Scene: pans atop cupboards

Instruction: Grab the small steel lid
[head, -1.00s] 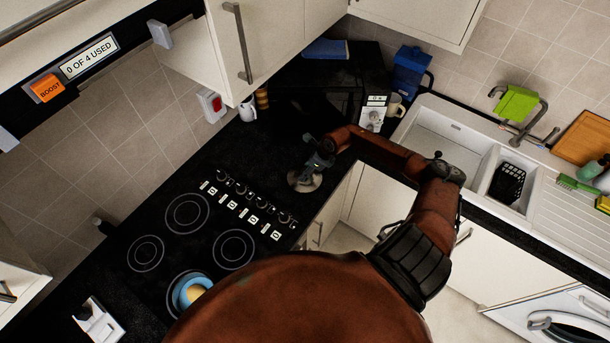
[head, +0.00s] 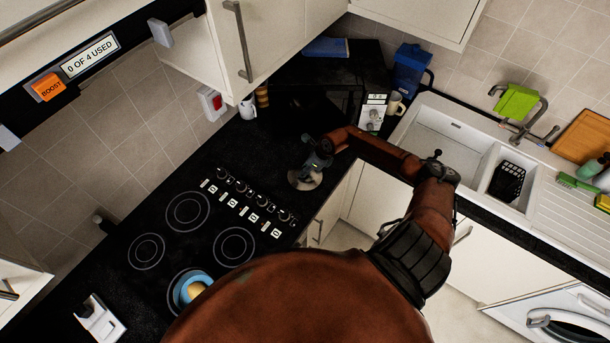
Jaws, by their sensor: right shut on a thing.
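The small steel lid (head: 303,181) is a round metal disc over the black worktop, between the hob knobs and the microwave. My right gripper (head: 308,167) is above it, shut on the lid, and hides its upper part. The fingertips are too small to make out clearly. I cannot tell whether the lid touches the worktop. My left gripper is not in the view.
The black hob (head: 200,232) lies to the left, with a blue bowl (head: 190,289) on it. A black microwave (head: 318,92) stands behind the lid. The white sink (head: 440,140) is at the right. An upper cupboard (head: 280,35) overhangs the worktop.

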